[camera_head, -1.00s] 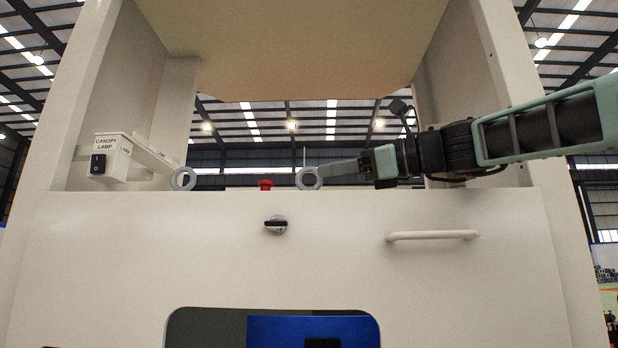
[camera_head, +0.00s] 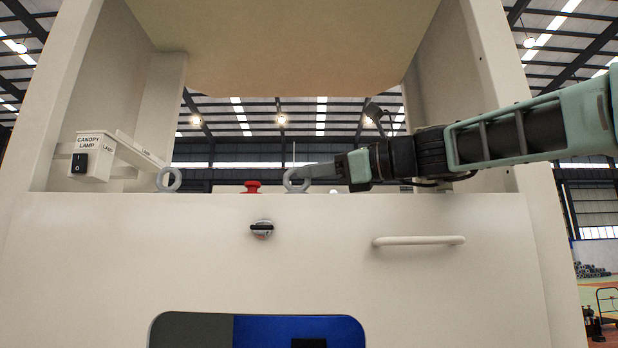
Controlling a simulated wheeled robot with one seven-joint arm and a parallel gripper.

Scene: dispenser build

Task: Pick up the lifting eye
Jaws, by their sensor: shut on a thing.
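The exact contact is small and hard to see. The eye's base is hidden behind the panel edge, so I cannot tell whether it is lifted.
A canopy lamp switch box (camera_head: 90,160) is at the left. A rotary knob (camera_head: 262,229) and a bar handle (camera_head: 419,240) are on the front panel (camera_head: 200,260). Side walls and a canopy (camera_head: 285,45) enclose the space above.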

